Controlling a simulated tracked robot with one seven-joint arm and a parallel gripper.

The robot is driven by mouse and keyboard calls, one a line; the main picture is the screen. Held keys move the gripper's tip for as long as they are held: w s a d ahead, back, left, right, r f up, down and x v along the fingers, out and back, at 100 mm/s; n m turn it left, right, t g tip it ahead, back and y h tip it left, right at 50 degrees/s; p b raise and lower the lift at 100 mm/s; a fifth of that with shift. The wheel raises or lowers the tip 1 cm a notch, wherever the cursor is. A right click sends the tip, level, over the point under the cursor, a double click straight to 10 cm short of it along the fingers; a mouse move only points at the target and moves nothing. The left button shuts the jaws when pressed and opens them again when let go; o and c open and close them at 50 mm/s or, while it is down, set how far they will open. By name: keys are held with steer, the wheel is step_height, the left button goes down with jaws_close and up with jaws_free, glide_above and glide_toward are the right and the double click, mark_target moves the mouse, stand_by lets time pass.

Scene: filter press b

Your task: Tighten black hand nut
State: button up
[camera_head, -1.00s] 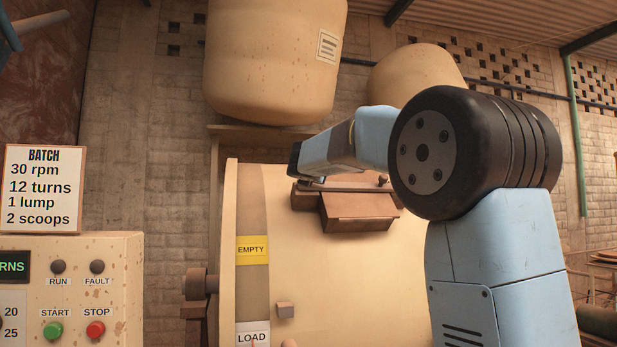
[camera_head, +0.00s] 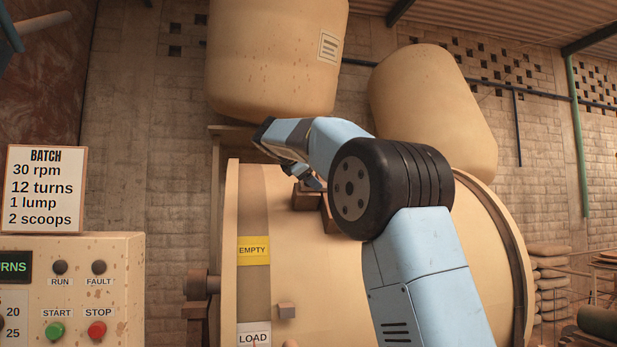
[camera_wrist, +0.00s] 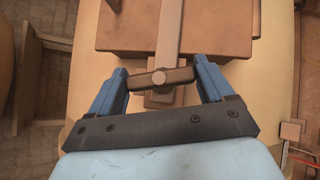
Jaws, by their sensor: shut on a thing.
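The black hand nut (camera_wrist: 163,77) is a short dark crossbar on a round boss, at the end of a strap (camera_wrist: 170,32). It lies slightly tilted between the blue fingers of my gripper (camera_wrist: 162,82) in the wrist view, one finger at each end. My gripper is shut on it. The strap runs across a brown hatch (camera_wrist: 215,28) on the drum. In the head view, my gripper (camera_head: 309,181) reaches down beside the hatch (camera_head: 304,200); my arm hides most of the hatch, and the nut is hidden there.
A control panel (camera_head: 110,290) and batch sign (camera_head: 45,188) stand at left. Large tanks (camera_head: 275,60) hang behind. Stacked sacks (camera_head: 550,275) lie at right.

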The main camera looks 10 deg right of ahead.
steer(key=shift+d+m+g, duration=0.1)
steer(key=shift+m+g, duration=0.5)
steer(key=shift+m, duration=0.2)
steer(key=o, duration=0.9)
steer(key=shift+o, duration=0.2)
steer(key=v, duration=1.3)
steer(key=shift+s+a+r, duration=0.15)
steer(key=shift+a+r, duration=0.05)
steer(key=shift+a, duration=0.05)
